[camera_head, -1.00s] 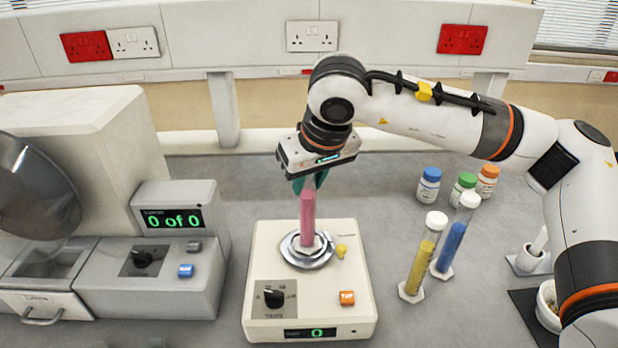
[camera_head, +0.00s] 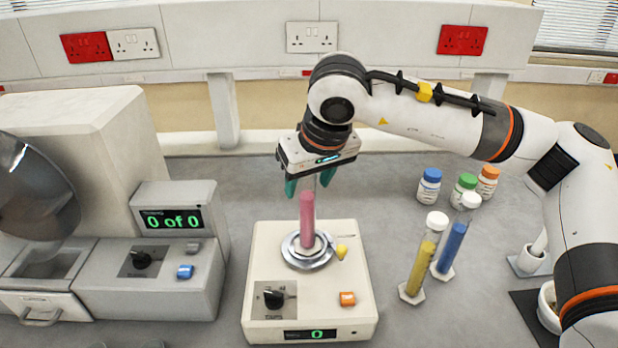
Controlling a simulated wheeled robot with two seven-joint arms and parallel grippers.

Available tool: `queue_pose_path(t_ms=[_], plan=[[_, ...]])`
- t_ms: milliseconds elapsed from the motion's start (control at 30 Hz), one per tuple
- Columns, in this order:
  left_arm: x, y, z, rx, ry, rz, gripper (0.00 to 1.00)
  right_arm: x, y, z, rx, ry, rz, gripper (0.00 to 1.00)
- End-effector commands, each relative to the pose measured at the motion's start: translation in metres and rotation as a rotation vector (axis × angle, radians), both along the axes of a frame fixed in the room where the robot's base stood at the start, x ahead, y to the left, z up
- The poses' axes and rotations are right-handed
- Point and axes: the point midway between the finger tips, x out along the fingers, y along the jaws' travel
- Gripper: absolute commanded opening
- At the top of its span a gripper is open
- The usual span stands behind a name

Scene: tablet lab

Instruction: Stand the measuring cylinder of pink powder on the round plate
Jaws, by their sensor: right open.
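The measuring cylinder of pink powder (camera_head: 307,220) stands upright on the round plate (camera_head: 308,259) of the cream balance. Its foot is on the plate, near the middle. My right gripper (camera_head: 308,186) is above the plate with its teal fingers spread apart, one on each side of the cylinder's upper part. The fingers look clear of the cylinder. The cylinder's top is partly hidden by the gripper. My left gripper is not in view.
The balance (camera_head: 311,306) has a black knob, an orange button and a display reading 0. Cylinders of yellow powder (camera_head: 420,262) and blue powder (camera_head: 454,240) stand to its right, with capped bottles (camera_head: 465,186) behind. A grey machine (camera_head: 150,275) stands on the left.

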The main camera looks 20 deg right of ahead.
Motion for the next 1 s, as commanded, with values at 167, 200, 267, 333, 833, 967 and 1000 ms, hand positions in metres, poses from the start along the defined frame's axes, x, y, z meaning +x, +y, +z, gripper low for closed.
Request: queue_pose_path(t_ms=[167, 200, 267, 333, 833, 967, 1000], plan=[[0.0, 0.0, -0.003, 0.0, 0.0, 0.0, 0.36, -0.005, -0.001, 0.013, 0.001, -0.003, 0.0, 0.53], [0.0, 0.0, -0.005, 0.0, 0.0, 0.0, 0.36, -0.007, -0.001, 0.019, 0.002, -0.005, 0.0, 0.53], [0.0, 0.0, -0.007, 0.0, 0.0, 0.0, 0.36, -0.012, -0.002, 0.03, 0.002, -0.006, 0.001, 0.53], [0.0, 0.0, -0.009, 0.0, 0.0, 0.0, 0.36, -0.017, -0.003, 0.045, 0.002, -0.007, 0.0, 0.53], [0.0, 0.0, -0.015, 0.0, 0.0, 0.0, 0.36, -0.045, -0.007, 0.11, 0.0, -0.002, 0.0, 0.53], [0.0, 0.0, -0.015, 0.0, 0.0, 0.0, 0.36, -0.045, -0.008, 0.111, 0.001, -0.001, 0.0, 0.53], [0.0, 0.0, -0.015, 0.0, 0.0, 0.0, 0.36, -0.045, -0.008, 0.111, 0.001, -0.001, 0.0, 0.53]])
